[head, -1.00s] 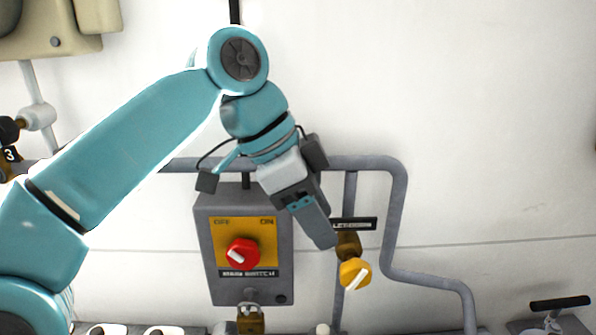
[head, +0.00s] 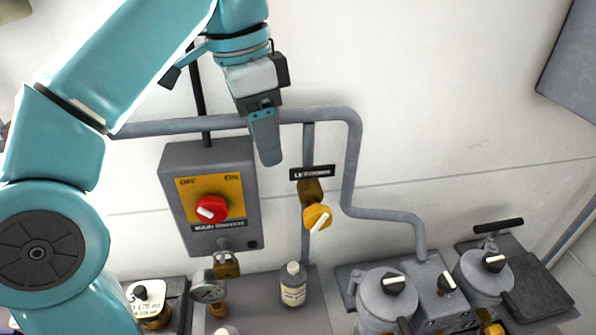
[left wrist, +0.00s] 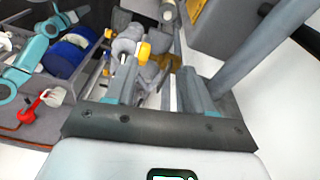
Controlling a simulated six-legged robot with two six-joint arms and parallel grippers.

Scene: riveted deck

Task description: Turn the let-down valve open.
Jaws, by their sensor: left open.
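The let-down valve (head: 317,216) is a yellow round knob with a white pointer bar, on a brass body on a vertical grey pipe. The pointer is slanted, running from lower left to upper right. A dark label (head: 312,172) sits just above it. My left gripper (head: 267,161) is above and to the left of the knob, apart from it. The left wrist view shows its two fingers (left wrist: 158,85) spread with nothing gripped. A small yellow part (left wrist: 143,50) shows between and beyond them; I cannot tell if it is the knob. My right gripper is not in view.
A grey main switch box (head: 210,195) with a red knob stands left of the valve. A bent pipe (head: 352,165) runs close on its right. Below are a bottle (head: 293,285), a gauge (head: 208,287) and grey canisters (head: 385,298).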

